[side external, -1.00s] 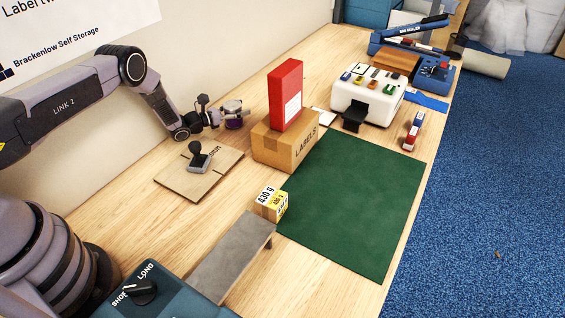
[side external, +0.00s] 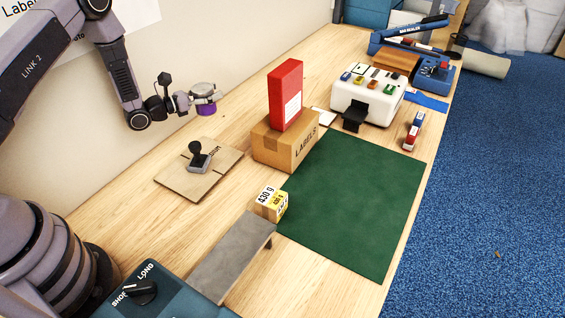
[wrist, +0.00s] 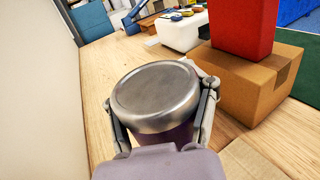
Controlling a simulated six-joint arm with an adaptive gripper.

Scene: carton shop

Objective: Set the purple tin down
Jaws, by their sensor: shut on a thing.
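The purple tin (wrist: 155,98) has a silver lid and fills the middle of the wrist view, with a finger on each side of it. My gripper (side external: 207,95) is shut on it. In the side view the tin's purple body (side external: 206,108) shows below the fingers, in the air above the bench and left of the red box. The tin looks roughly upright. Its underside is hidden.
A red box (side external: 286,95) stands on a carton marked LABELS (side external: 272,146), right of the tin. A stamp (side external: 199,160) rests on flat cardboard (side external: 174,182) nearer the camera. A green mat (side external: 355,200) is clear. Bare wood (wrist: 97,75) lies beyond the tin.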

